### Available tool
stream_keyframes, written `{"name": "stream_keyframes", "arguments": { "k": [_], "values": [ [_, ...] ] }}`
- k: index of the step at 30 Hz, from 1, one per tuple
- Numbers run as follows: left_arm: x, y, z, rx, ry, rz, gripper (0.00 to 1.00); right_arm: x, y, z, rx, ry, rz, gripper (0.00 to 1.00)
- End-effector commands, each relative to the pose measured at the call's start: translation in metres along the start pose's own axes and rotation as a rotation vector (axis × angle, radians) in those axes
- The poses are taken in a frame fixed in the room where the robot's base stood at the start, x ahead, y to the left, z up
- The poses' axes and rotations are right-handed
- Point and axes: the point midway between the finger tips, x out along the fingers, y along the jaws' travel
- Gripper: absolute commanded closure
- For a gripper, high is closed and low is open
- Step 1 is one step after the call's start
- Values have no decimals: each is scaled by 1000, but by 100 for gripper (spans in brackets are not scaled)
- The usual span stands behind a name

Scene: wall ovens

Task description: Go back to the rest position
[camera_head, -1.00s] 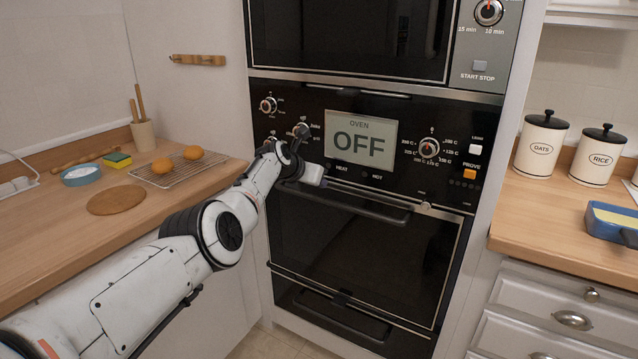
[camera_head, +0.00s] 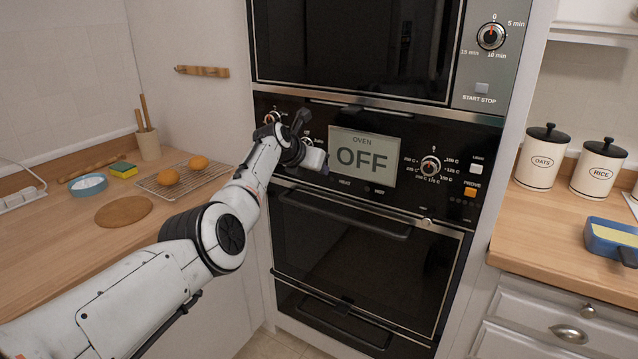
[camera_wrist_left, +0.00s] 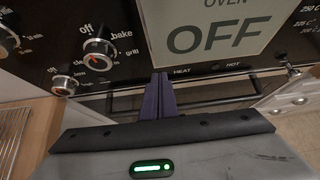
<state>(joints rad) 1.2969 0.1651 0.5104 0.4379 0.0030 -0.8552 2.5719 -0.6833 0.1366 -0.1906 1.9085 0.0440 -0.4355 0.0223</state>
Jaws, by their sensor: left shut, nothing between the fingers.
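The wall oven's black control panel (camera_head: 400,195) fills the middle of the head view, and its display (camera_head: 364,158) reads "OFF". My left gripper (camera_head: 301,120) is in front of the panel, left of the display, partly covering the knobs there. In the left wrist view its dark fingers (camera_wrist_left: 158,95) are together and empty, just below the display (camera_wrist_left: 205,32). The off/bake/grill knob (camera_wrist_left: 98,55) and a smaller knob (camera_wrist_left: 64,85) are to their left, clear of the fingers. I cannot tell the exact gap to the panel. My right gripper is not in view.
The oven handle (camera_head: 345,216) runs below the gripper. The left counter holds a cooling rack (camera_head: 200,182) with two orange-brown round items, a round board (camera_head: 124,211) and a bowl (camera_head: 88,185). Canisters (camera_head: 541,158) and a blue pan (camera_head: 612,238) are on the right counter.

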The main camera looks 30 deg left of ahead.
Motion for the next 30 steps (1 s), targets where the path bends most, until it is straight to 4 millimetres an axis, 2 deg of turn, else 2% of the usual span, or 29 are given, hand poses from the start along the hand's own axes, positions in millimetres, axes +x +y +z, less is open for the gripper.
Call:
{"name": "stream_keyframes", "arguments": {
  "k": [7, 9, 11, 14, 18, 21, 26, 30],
  "values": [
    [-4, 2, 5, -2, 2, 3, 100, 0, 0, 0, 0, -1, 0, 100],
    [-2, 4, -1, 17, 7, 10, 100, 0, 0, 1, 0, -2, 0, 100],
    [4, 9, -16, 64, 18, 27, 100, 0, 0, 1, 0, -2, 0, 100],
    [17, 23, -60, 225, 55, 76, 100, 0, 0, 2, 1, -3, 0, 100],
    [32, 41, -147, 604, 135, 146, 100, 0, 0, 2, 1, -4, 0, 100],
    [35, 42, -207, 906, 194, 165, 100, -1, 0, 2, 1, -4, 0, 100],
    [28, 23, -300, 1394, 268, 134, 100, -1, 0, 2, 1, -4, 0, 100],
    [9, -14, -376, 1816, 288, 60, 100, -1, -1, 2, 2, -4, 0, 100]
  ]
}}
